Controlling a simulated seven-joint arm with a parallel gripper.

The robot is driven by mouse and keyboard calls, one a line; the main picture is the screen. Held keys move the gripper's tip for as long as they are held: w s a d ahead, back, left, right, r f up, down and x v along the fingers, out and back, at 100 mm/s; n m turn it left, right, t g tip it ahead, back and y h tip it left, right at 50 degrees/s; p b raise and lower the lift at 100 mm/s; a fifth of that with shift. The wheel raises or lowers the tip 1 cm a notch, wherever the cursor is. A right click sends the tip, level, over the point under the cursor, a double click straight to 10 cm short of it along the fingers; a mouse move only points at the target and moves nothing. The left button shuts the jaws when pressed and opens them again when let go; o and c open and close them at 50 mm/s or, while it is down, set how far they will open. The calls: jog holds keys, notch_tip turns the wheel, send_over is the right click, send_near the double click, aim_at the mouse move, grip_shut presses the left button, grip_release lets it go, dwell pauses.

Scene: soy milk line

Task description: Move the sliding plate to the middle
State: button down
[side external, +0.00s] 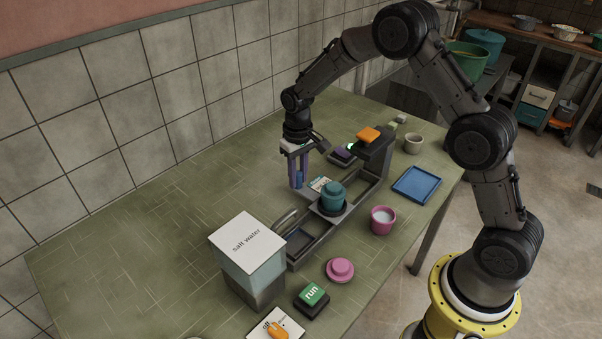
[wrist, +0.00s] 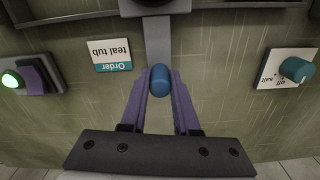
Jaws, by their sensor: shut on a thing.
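My gripper (side external: 297,182) points down at the wall side of the grey track (side external: 314,242). In the wrist view its two purple fingers (wrist: 160,82) are shut on a blue rounded knob (wrist: 160,80). The knob sits at the end of a grey bar (wrist: 158,38) that leads to the sliding plate (wrist: 152,5).
A dark tower with an orange top (side external: 368,134) stands at the track's far end. A salt water box (side external: 247,250) stands by the near end. A pink cup (side external: 383,220), a pink lid (side external: 340,268) and a blue tray (side external: 416,184) lie in front. An order card (wrist: 112,54) reads "teal tub".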

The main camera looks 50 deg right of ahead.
jog(key=c, duration=0.6)
grip_release()
jog(key=shift+c, duration=0.2)
jog(key=shift+r, duration=0.1)
notch_tip(320, 180, up, 14)
jog(key=s+a+r+t, duration=0.2)
jog(key=s+r+t, duration=0.2)
jog(key=s+r, duration=1.05)
jog(key=s+f+n, duration=0.1)
jog(key=s+f, duration=0.2)
jog(key=s, duration=0.5)
jog(key=s+f+t, duration=0.1)
jog(key=s+f, duration=0.3)
jog(key=s, duration=0.4)
jog(key=shift+s+a+n+t, duration=0.2)
jog(key=shift+n+t, duration=0.1)
jog(key=shift+n, duration=0.1)
